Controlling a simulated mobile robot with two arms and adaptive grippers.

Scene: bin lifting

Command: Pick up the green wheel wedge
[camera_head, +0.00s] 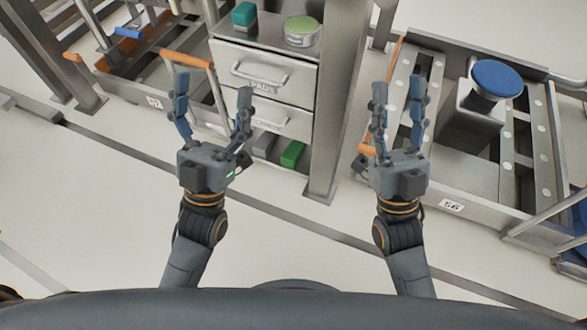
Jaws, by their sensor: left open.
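A bright green block (293,154), which looks like the green wheel wedge, lies low in the cabinet's bottom opening, beside a dark grey block (264,145). Its full shape is hard to tell. A darker teal-green block (243,15) sits on the cabinet top. My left gripper (213,87) is open and empty, in front of the cabinet's left side, left of the bright green block and apart from it. My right gripper (399,83) is open and empty, to the right of the cabinet and its post, in front of the right cart.
The grey cabinet (292,77) has drawers with bar handles and a round green-lidded tin (301,28) on top. A metal post (338,110) stands at its right. Carts flank it: left (185,30), right (480,205) with a blue-topped stand (497,78). The floor in front is clear.

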